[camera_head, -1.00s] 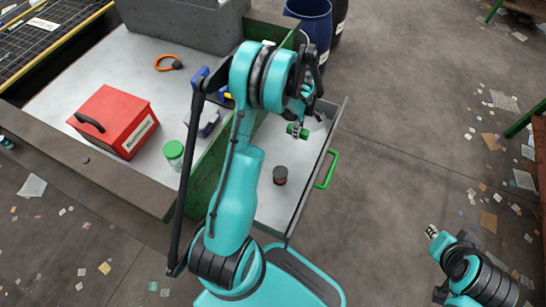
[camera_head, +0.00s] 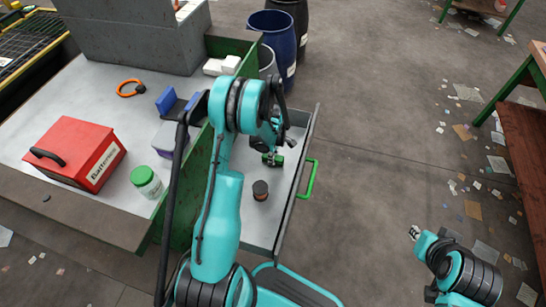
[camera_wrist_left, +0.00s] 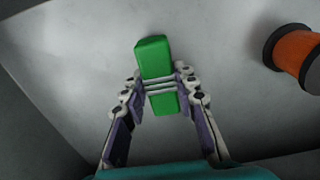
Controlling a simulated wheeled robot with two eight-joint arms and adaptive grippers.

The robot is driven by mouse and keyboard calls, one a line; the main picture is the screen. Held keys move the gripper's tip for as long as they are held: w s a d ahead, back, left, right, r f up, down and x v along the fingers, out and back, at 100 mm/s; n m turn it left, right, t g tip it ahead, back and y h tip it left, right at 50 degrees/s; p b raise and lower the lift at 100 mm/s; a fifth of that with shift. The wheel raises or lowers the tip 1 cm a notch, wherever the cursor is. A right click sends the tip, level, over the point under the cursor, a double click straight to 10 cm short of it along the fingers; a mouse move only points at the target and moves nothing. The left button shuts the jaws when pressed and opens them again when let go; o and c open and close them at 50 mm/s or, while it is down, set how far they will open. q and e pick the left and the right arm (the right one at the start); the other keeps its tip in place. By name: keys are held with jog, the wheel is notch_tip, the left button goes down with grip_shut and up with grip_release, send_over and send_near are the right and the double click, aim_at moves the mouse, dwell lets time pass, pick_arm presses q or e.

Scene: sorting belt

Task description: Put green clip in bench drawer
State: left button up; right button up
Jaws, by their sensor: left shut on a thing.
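The green clip (camera_head: 279,161) is a small green block held between the fingers of my left gripper (camera_head: 271,158). In the left wrist view the fingers (camera_wrist_left: 160,88) close on the clip (camera_wrist_left: 153,58) from both sides, across its middle. The clip and gripper are inside the open bench drawer (camera_head: 284,220), a pale tray with a green handle (camera_head: 308,180). Whether the clip touches the drawer floor is hard to tell. My right gripper (camera_head: 415,233) is far off at the lower right, small, its opening unclear.
A dark-ended orange spool (camera_wrist_left: 296,50) lies in the drawer; it also shows in the head view (camera_head: 260,190). On the bench (camera_head: 110,105) are a red box (camera_head: 78,153), a green-lidded jar (camera_head: 147,182) and an orange ring (camera_head: 130,88). Barrels (camera_head: 275,35) stand behind.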

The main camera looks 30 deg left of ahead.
pick_arm(q)
jog(key=shift+f, duration=0.15)
jog(key=o, duration=1)
notch_tip(320, 180, up, 12)
jog(key=r+p, duration=0.1)
jog(key=p, duration=0.4)
jog(key=s+d+r+m+t, duration=0.25)
jog(key=d+r+m, duration=0.2)
jog(key=r, duration=0.35)
jog(key=s+d+r+m+t, duration=0.1)
jog(key=s+d+r+m, duration=0.35)
jog(key=r, duration=0.35)
jog(key=s+d+r+m+t, duration=0.2)
jog(key=s+d+m, duration=0.1)
jog(key=s+m, duration=0.3)
jog(key=s+d+r+m+t, duration=0.1)
jog(key=s+d+r+m, duration=0.1)
jog(key=s+m, duration=0.3)
jog(key=shift+s+d+r+m+t, duration=0.4)
jog(key=shift+s+d, duration=0.15)
jog(key=shift+d, duration=0.2)
